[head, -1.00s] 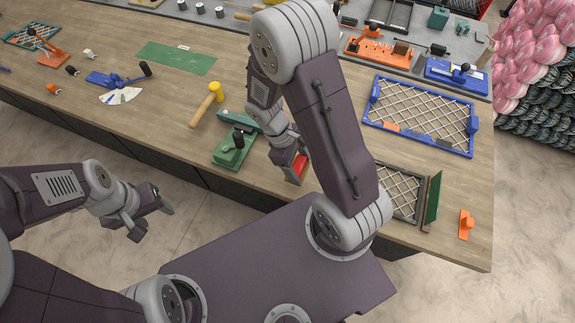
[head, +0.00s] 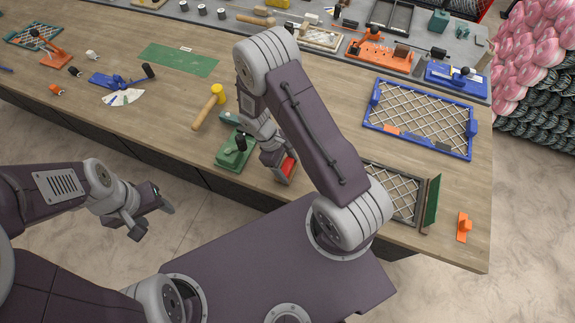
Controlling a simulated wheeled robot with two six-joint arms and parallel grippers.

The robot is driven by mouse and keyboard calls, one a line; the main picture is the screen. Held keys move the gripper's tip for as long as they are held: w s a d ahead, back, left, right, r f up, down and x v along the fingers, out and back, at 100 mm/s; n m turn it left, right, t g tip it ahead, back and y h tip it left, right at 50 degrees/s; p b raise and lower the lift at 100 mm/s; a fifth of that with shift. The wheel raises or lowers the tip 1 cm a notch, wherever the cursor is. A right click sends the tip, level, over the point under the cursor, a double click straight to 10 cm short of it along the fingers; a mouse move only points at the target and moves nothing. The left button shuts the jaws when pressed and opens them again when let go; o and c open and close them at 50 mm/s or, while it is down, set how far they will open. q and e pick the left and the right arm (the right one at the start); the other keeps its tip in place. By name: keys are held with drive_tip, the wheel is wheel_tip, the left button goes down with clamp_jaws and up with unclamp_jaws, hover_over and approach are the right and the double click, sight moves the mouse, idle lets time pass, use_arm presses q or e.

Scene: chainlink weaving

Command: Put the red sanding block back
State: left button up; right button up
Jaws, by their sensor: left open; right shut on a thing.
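The red sanding block (head: 289,167) is at the near edge of the wooden workbench, just right of the green clamp tool. My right gripper (head: 283,172) is shut on it from above, and the fingers and arm hide part of it. I cannot tell whether the block touches the bench. My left gripper (head: 152,207) is open and empty over the floor, in front of the bench.
The green clamp tool (head: 233,154) stands close left of the block, and a yellow-headed mallet (head: 209,107) lies behind it. To the right are a framed dark mesh panel (head: 397,192), a blue mesh frame (head: 419,119) and an orange tool (head: 464,227).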

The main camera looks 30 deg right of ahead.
drive_tip(key=shift+f, duration=0.25)
drive_tip(key=o, duration=1.3)
drive_tip(key=shift+r, duration=0.1)
drive_tip(key=b+v, duration=0.2)
drive_tip(key=v, duration=0.7)
drive_tip(key=s+r+m+t+y, duration=0.1)
drive_tip(key=s+r+m, duration=0.1)
drive_tip(key=s+r+m+t+y, duration=0.1)
drive_tip(key=s+r+m+t, duration=0.1)
drive_tip(key=m, duration=0.1)
drive_tip(key=s+r+m+t+y, duration=0.1)
drive_tip(key=s+r+m, duration=0.1)
drive_tip(key=m, duration=0.1)
drive_tip(key=shift+s+r+t, duration=0.1)
drive_tip(key=shift+s+t, duration=0.15)
drive_tip(key=shift+t, duration=0.05)
